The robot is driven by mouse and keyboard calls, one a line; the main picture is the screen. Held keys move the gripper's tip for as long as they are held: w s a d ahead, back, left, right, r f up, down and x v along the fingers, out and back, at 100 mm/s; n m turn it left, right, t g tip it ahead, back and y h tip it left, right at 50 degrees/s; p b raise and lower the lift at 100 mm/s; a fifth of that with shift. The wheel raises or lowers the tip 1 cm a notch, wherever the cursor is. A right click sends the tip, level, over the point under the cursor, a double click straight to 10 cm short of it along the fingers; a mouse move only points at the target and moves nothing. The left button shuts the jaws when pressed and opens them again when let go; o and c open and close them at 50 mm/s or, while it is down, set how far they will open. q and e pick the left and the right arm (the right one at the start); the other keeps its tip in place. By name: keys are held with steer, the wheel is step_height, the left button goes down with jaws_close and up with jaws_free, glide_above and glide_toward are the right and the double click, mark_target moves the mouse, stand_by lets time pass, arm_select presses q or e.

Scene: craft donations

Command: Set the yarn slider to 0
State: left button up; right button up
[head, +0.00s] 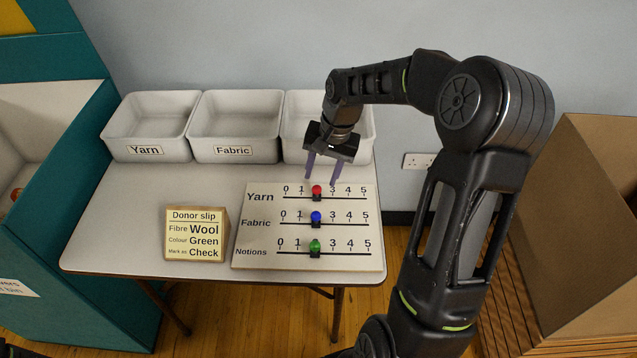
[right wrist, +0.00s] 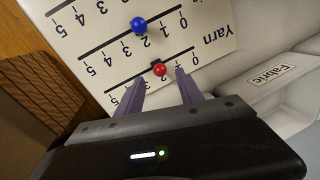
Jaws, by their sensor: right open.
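The slider board (head: 255,258) lies on the table with three numbered scales. The yarn slider has a red knob (head: 317,190) on the top scale, about at 2, between the 1 and the 3. The red knob (right wrist: 159,69) also shows in the right wrist view, ahead of and between the fingertips. My right gripper (head: 322,182) is open and empty, just behind and above the red knob. In the right wrist view its two purple fingers (right wrist: 160,80) are apart, with no visible contact with the knob. My left gripper is not in view.
A blue fabric knob (head: 316,216) and a green notions knob (head: 315,246) both stand about at 2. A donor slip (head: 195,236) stands left of the board. White bins (head: 147,127) line the table's back. A cardboard box (head: 580,190) is at right.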

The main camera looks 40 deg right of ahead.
mark_target(318, 186)
steer(key=shift+w+a+f, duration=0.15)
steer(key=shift+w+f, duration=0.05)
steer(key=shift+f, duration=0.9)
steer(key=shift+w+a+f, duration=0.15)
steer(key=shift+f, duration=0.95)
steer(key=shift+c, duration=0.3)
jaws_close()
